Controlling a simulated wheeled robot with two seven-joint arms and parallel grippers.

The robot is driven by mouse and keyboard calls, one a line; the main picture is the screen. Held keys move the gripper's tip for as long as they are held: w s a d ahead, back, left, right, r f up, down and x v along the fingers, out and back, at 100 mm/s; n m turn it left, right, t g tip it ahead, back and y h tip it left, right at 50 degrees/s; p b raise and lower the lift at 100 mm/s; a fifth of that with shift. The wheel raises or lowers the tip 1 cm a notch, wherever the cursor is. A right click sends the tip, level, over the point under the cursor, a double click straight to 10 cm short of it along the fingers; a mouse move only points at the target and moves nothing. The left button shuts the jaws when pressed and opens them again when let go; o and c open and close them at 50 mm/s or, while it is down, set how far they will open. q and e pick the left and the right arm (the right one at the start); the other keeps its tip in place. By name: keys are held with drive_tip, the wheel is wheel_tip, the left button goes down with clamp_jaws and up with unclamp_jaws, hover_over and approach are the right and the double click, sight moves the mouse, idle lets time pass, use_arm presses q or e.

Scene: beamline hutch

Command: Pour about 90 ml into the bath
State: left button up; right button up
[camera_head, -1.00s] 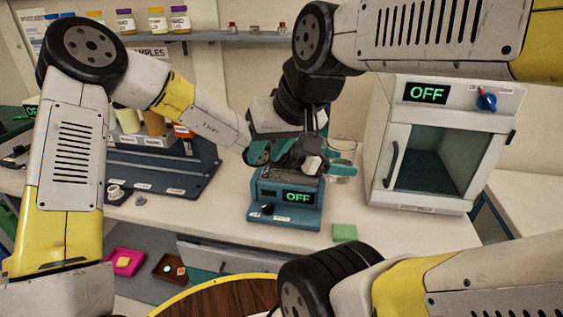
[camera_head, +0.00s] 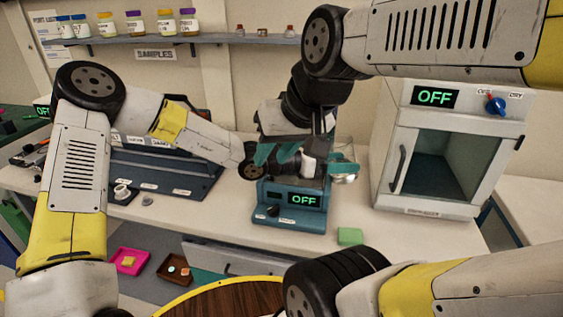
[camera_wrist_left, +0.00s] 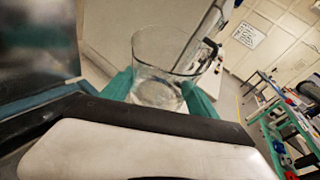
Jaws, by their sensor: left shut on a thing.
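The bath seems to be the teal unit (camera_head: 292,210) on the bench with a green OFF display; grippers hide most of its top. My left gripper (camera_head: 338,168) is at the right above the unit, shut on a clear glass beaker (camera_head: 346,157). In the left wrist view the beaker (camera_wrist_left: 163,62) sits between the teal fingers, its rim open toward the top. How much liquid it holds is unclear. My right gripper (camera_head: 276,154) has teal fingers just left of the beaker, over the unit; the overlapping arms hide whether it is open.
A white oven (camera_head: 448,145) with an OFF display stands to the right. A green block (camera_head: 350,236) lies at the bench front. A dark rack (camera_head: 160,168) stands left. A shelf (camera_head: 200,40) with jars runs behind. Pink (camera_head: 130,261) and brown (camera_head: 172,268) trays lie lower left.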

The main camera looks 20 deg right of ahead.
sight(335, 143)
use_arm(q)
drive_tip(key=shift+w+a+r+n+g+h, duration=0.3)
drive_tip(key=shift+w+a+n+h, duration=0.4)
drive_tip(key=shift+n+h, duration=0.4)
drive_tip(key=shift+w+a+r+n+h, duration=0.15)
drive_tip(key=shift+r+n+h, duration=0.4)
drive_tip(key=shift+h, duration=0.35)
drive_tip(key=shift+r+n, duration=0.15)
drive_tip(key=shift+n, duration=0.2)
drive_tip(key=shift+r+n+t+h, duration=0.4)
drive_tip(key=shift+r+n+h, duration=0.4)
drive_tip(key=shift+r, duration=0.7)
drive_tip(key=shift+w+r+n+t+h, duration=0.1)
drive_tip(key=shift+r+n+t+h, duration=0.45)
drive_tip(key=shift+n, duration=0.35)
drive_tip(key=shift+w+r+n+t+h, duration=0.1)
drive_tip(key=shift+r+n+t+h, duration=0.3)
drive_tip(key=shift+n+h, duration=0.4)
drive_tip(key=shift+w+a+r+n+t, duration=0.2)
drive_tip(key=shift+a+r+n+t, duration=0.15)
drive_tip(key=shift+r+n+t, duration=0.3)
drive_tip(key=shift+s+r+n+t+h, duration=0.15)
drive_tip(key=shift+r+n+t+h, duration=0.1)
drive_tip(key=shift+r+n+t, duration=0.15)
